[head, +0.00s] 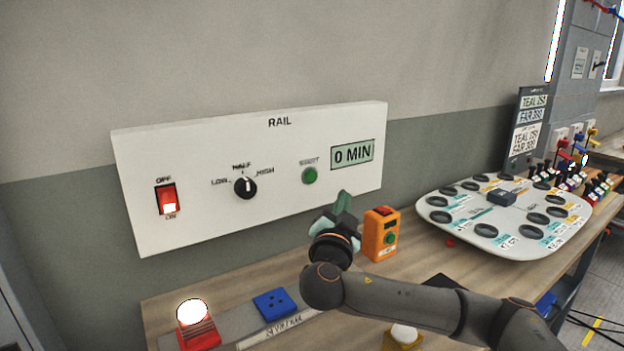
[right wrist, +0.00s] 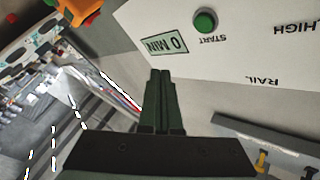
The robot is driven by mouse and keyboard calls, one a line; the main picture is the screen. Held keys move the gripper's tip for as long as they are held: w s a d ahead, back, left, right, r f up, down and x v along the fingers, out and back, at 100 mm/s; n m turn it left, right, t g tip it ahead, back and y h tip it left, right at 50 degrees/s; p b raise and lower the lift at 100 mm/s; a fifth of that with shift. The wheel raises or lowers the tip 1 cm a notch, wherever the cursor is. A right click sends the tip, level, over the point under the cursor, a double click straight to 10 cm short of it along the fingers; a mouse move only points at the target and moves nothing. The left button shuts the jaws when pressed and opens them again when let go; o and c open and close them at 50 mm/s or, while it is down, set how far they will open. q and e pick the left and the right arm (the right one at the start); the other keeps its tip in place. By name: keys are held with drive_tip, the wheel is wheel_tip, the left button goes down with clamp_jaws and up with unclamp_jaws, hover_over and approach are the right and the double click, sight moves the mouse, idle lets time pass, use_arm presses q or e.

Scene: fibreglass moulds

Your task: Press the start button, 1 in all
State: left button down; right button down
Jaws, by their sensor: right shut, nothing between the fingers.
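The white RAIL panel (head: 270,140) on the wall carries a round green START button (head: 310,176), which also shows in the right wrist view (right wrist: 204,20). Beside it are a display (head: 352,153) reading 0 MIN, a black knob (head: 245,187) marked LOW, HALF and HIGH, and a red OFF/ON rocker switch (head: 167,199), its lower end bright. My right gripper (head: 343,203) is shut and empty, below and right of the START button in the head view. Its closed fingers (right wrist: 162,80) are apart from the button in the wrist view. My left gripper is out of view.
An orange box (head: 381,233) with a green button and a red top stands right beside my right gripper. A red-based lamp (head: 198,334) and blue socket block (head: 274,304) are at the bench's front left. A pale board (head: 470,215) with several dark round spots lies to the right.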

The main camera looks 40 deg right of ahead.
sight(311, 177)
drive_tip(key=w, duration=0.6)
drive_tip(key=w+d, duration=0.1)
drive_tip(key=w, duration=0.1)
drive_tip(key=shift+w, duration=0.4)
idle(0.9)
idle(0.8)
drive_tip(key=shift+w+b, duration=0.4)
drive_tip(key=shift+b, duration=0.5)
